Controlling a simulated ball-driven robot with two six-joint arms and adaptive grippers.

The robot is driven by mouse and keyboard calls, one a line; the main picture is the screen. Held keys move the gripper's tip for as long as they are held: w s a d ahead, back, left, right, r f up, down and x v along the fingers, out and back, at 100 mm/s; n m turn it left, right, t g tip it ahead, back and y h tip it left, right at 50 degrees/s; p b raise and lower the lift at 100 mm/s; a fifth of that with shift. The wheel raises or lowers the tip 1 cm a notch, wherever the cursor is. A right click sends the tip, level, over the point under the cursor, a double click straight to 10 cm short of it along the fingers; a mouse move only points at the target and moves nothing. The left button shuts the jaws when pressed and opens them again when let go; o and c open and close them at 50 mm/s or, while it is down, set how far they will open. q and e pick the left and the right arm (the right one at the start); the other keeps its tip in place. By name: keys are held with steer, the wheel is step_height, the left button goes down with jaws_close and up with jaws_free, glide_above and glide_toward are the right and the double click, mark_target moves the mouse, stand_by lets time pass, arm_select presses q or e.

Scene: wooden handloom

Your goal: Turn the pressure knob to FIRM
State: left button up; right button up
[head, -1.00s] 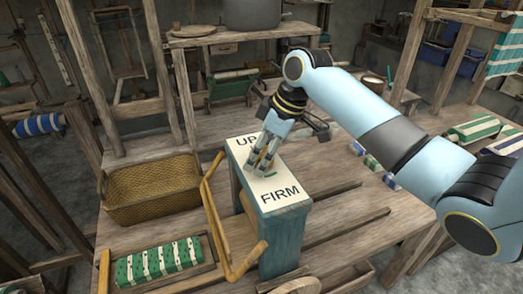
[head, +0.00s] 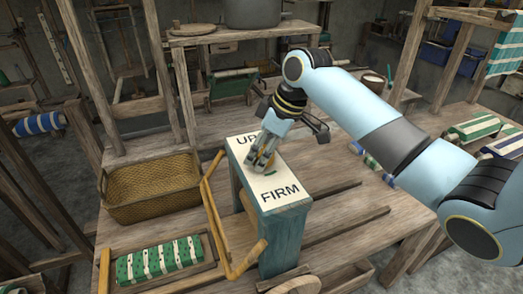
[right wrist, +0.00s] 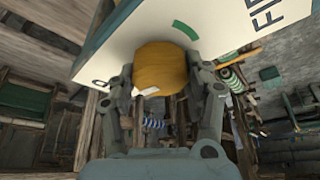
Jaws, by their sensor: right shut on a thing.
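The pressure knob (right wrist: 160,66) is a round ochre-yellow knob on the white top plate (head: 283,178) of a blue wooden box. In the right wrist view a white mark (right wrist: 148,90) shows on its lower edge. A green arc (right wrist: 186,30) is painted on the plate near the knob, on the side toward the word FIRM (head: 280,194). My right gripper (head: 262,164) is shut on the knob, one finger on either side. The fingers hide most of the knob in the head view. My left gripper is not in view.
A wicker basket (head: 152,206) stands left of the box. A bent wooden frame (head: 212,205) runs close along the box's left side. A green-and-white striped cloth (head: 158,260) lies at front left. Small striped rolls (head: 374,164) lie right of the box, partly behind my arm.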

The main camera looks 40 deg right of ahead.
steer(key=m+h, duration=0.1)
steer(key=m, duration=0.1)
steer(key=m+h, duration=0.1)
steer(key=m, duration=0.2)
steer(key=shift+t, duration=0.4)
steer(key=m+h, duration=0.1)
steer(key=m, duration=0.3)
steer(key=shift+m+h, duration=0.3)
steer(key=shift+h, duration=0.1)
steer(key=m, duration=0.2)
steer(key=m+g+h, duration=0.1)
steer(key=m, duration=0.1)
steer(key=shift+m+h, duration=0.3)
steer(key=m+g+h, duration=0.1)
steer(key=m, duration=0.3)
steer(key=shift+m, duration=0.3)
steer(key=m+g+h, duration=0.1)
steer(key=m, duration=0.3)
steer(key=shift+g, duration=0.4)
steer(key=m+g, duration=0.1)
steer(key=m, duration=0.3)
steer(key=shift+d+g, duration=0.1)
steer(key=shift+g, duration=0.2)
steer(key=m+g, duration=0.1)
steer(key=m, duration=0.2)
steer(key=shift+m, duration=0.3)
steer(key=shift+s+m+g+y, duration=0.1)
steer(key=shift+m+g+y, duration=0.6)
steer(key=shift+m, duration=1.2)
